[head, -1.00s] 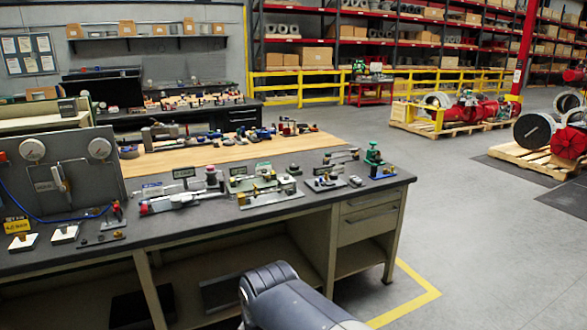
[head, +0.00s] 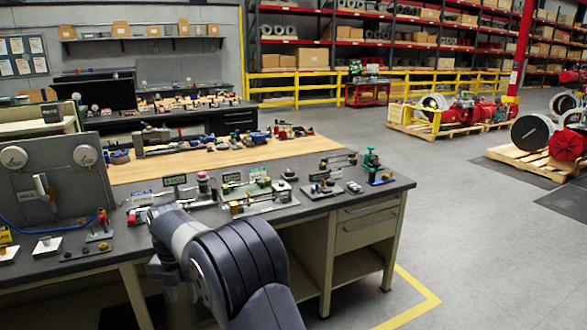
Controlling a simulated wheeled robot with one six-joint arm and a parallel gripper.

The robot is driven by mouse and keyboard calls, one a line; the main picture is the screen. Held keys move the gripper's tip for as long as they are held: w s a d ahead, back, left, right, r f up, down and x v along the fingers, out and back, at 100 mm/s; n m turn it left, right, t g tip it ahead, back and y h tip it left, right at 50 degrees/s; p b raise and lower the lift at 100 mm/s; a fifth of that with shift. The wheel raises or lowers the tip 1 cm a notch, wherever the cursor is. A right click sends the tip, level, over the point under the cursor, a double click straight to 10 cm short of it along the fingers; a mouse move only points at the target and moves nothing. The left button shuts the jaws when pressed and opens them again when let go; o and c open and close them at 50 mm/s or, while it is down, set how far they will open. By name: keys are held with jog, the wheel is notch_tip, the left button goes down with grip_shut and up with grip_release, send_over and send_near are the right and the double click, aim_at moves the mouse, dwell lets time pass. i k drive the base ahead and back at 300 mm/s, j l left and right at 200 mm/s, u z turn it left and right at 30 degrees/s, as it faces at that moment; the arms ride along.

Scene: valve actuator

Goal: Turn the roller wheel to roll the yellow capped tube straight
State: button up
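I cannot make out the roller wheel or the yellow capped tube for certain at this size. A low grey fixture (head: 262,203) with small yellow or brass-coloured parts lies near the front edge of the dark workbench (head: 330,205). My arm rises from the bottom of the view, its dark grey and silver links in front of the bench's left-middle part. They hide part of the bench front and some of the items behind them. My gripper does not show, so I cannot see whether it holds anything.
A grey panel (head: 42,190) with gauges stands on the bench at left. A green-topped device (head: 374,163) and a small fixture (head: 320,188) sit near the right corner. A wooden surface (head: 200,163) lies behind. The floor (head: 450,230) right of the bench is open.

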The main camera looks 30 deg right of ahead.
aim_at(289, 174)
jog(key=i+l, duration=0.45)
jog(key=i+l+z, duration=0.15)
jog(key=i+l, duration=0.65)
jog(key=i, duration=0.15)
jog(key=i+l+z, duration=0.1)
jog(key=i+l, duration=0.3)
jog(key=i+l+z, duration=0.1)
jog(key=i+l, duration=0.25)
jog(key=i, duration=0.25)
jog(key=i+l, duration=0.3)
jog(key=i, duration=0.2)
jog(key=z, duration=0.05)
